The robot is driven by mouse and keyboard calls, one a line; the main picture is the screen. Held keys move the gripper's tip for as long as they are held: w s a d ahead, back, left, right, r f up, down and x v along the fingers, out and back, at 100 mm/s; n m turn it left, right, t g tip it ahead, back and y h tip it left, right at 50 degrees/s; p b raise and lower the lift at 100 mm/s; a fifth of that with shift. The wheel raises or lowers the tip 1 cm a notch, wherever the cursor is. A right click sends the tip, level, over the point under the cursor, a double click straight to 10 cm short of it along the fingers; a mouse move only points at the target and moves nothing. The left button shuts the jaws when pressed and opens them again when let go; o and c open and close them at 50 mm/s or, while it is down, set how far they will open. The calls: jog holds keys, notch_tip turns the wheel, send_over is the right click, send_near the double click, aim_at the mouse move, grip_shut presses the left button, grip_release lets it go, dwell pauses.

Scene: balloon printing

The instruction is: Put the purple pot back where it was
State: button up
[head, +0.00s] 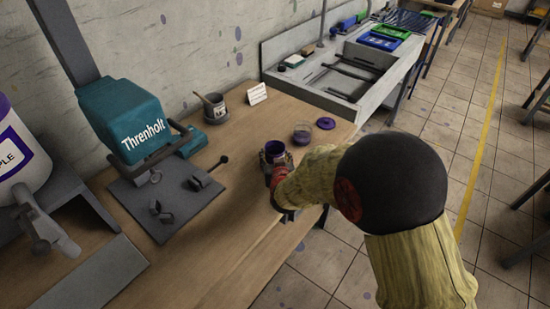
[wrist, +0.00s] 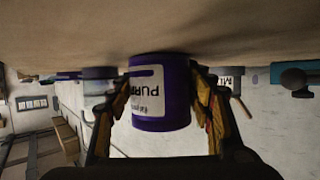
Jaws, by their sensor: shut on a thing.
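The purple pot (head: 274,149) is at the table's right part, with its open dark top up. In the wrist view, which is upside down, the purple pot (wrist: 160,95) shows a white label with part of the word "PURPLE". My gripper (head: 280,170) is shut on the pot. In the wrist view the fingers of my gripper (wrist: 165,110) lie on both sides of it. The pot's base is at or very near the wooden table top (head: 215,225); I cannot tell if it touches. My arm hides part of the pot in the head view.
A clear jar (head: 302,134) and a purple lid (head: 326,123) stand behind and to the right of the pot. A grey cup with a stick (head: 215,109) and a white card (head: 257,94) are at the back. The teal Threnholt press (head: 140,125) stands left.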

jog(key=shift+r, duration=0.1)
jog(key=o, duration=1.3)
jog(key=shift+f, duration=0.2)
